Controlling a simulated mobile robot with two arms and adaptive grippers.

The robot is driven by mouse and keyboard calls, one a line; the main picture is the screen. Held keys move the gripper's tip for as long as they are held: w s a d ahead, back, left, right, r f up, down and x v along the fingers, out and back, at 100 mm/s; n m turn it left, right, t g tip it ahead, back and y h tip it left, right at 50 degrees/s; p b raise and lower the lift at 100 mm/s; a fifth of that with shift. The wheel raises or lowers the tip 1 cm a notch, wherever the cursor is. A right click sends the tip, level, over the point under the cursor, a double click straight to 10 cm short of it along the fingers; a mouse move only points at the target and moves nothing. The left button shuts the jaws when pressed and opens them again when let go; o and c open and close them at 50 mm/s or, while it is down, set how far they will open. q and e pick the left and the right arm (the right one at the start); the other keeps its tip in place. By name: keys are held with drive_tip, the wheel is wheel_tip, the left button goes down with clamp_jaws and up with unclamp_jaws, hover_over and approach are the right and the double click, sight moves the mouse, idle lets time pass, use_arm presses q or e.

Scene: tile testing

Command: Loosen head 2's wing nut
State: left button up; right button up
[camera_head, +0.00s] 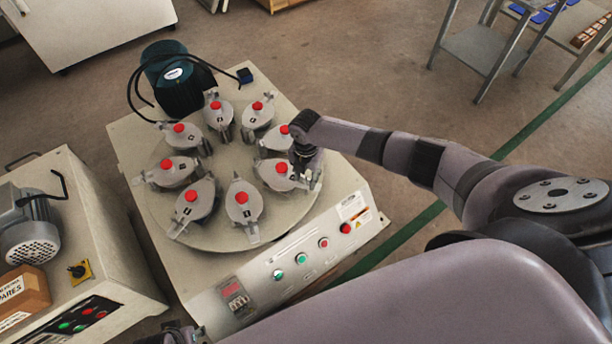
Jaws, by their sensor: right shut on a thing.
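The machine's round turntable (218,241) carries several grey clamped heads in a ring, each with a red knob on top. My right gripper (306,172) reaches down from the right at the outer end of the right-hand head (270,175). It is shut on the small wing nut there, which its fingers mostly hide. The head numbers are too small to read, so I cannot tell which is head 2. A dark part at the bottom edge (176,334) looks like my left gripper; its fingers cannot be made out.
A green motor (176,88) with black cables stands at the machine's back left. The front panel has several buttons (302,259). A second cream machine (105,235) stands at left, and a metal table (480,48) at upper right. Open floor lies behind the machine.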

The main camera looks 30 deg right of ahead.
sight(306, 179)
drive_tip(key=o, duration=1.2)
drive_tip(key=shift+c, duration=0.2)
wheel_tip(306, 179, up, 12)
